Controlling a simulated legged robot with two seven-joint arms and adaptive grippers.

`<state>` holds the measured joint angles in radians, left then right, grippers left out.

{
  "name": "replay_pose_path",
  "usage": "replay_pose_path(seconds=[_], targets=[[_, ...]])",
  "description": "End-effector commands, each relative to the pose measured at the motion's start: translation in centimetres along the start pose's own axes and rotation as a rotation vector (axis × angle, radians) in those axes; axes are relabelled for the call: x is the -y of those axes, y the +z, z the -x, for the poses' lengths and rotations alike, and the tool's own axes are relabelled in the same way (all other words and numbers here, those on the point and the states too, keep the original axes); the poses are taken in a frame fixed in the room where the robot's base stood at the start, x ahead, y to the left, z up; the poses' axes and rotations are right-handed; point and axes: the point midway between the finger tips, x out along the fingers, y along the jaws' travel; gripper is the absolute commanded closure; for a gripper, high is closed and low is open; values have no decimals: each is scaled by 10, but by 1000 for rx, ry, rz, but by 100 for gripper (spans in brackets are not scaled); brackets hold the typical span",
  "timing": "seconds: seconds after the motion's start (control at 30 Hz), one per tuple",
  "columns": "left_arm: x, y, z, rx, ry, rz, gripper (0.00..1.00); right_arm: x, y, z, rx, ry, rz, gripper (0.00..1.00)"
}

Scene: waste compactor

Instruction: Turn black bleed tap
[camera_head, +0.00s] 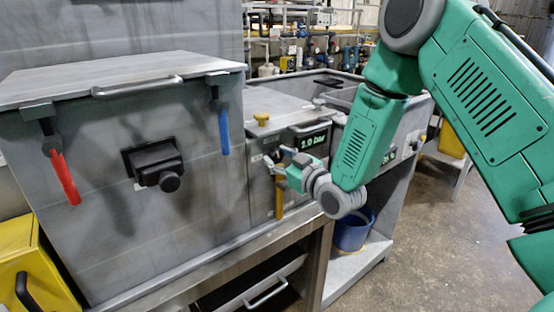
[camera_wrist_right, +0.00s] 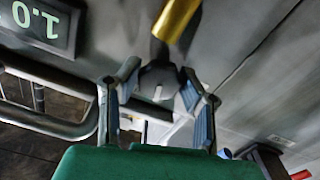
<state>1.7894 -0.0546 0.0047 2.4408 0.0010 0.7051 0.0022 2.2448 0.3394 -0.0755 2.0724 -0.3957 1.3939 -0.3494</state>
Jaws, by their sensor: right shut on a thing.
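The black bleed tap (camera_wrist_right: 158,80) shows in the right wrist view as a dark round knob with a small pale mark. It sits between the two fingers of my right gripper (camera_wrist_right: 157,108), which is shut on it. In the head view my right gripper (camera_head: 277,160) reaches in from the right to the front of the grey panel beside the display. There the gripper mostly hides the tap. My left gripper is in neither view.
A yellow handle (camera_head: 279,196) hangs just below my right gripper. A lit display (camera_head: 312,142) is close on the right. Red (camera_head: 64,178) and blue (camera_head: 224,130) handles and a black latch (camera_head: 155,165) are on the large grey box at left. A blue bucket (camera_head: 353,232) stands under the bench.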

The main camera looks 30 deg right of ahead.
Motion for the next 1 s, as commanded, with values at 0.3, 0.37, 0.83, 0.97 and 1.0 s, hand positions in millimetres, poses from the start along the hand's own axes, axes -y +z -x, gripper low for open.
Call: replay_pose_path(seconds=[0.3,0.37,0.83,0.97,1.0], targets=[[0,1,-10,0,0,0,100,2,4,1,8,-6,306,95],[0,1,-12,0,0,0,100,2,5,2,9,-5,363,95],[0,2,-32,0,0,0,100,3,6,2,10,-9,806,95],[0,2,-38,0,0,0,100,2,6,2,10,-9,917,95],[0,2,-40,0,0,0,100,2,6,2,10,-9,947,95]])
